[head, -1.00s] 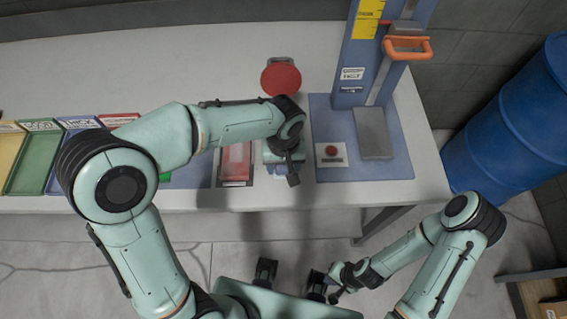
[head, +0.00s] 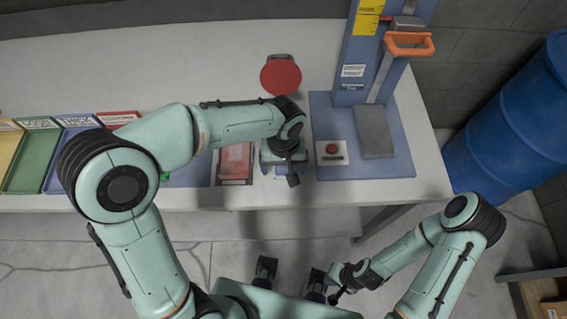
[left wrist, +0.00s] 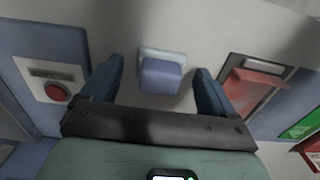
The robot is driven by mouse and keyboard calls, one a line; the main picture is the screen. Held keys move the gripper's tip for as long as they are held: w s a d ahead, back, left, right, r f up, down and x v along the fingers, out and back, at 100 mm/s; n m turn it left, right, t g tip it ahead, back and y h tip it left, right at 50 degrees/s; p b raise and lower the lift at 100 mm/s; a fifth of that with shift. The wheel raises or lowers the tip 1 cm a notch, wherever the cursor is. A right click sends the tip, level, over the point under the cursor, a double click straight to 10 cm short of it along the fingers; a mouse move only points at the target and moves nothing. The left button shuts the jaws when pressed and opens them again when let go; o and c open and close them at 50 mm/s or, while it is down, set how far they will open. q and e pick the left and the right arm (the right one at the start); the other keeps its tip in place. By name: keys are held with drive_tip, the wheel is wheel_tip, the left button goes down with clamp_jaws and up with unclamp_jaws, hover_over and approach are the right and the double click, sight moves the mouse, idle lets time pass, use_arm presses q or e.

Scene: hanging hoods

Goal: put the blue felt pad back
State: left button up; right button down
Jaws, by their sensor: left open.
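The blue felt pad (left wrist: 161,75) looks like a small blue block in the left wrist view. It sits at a pale square base on the white table. My left gripper (left wrist: 159,68) is open, with one dark blue finger on each side of the pad and gaps between them. In the head view my left gripper (head: 285,168) hangs over the table's front part and hides most of the pad. My right gripper (head: 337,292) is low in the head view, away from the table; its jaws are too small to make out.
A red-button box (head: 331,152) and a grey block (head: 374,131) lie on the blue mat (head: 395,170) to the right. A red tray (head: 236,163) is close on the left. A red disc (head: 281,76) stands behind. Coloured bins (head: 37,160) stand far left.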

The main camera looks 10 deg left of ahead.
use_arm(q)
drive_tip(key=shift+r, duration=0.15)
wheel_tip(320, 180, up, 13)
drive_tip(key=p, duration=0.1)
drive_tip(key=shift+p, duration=0.35)
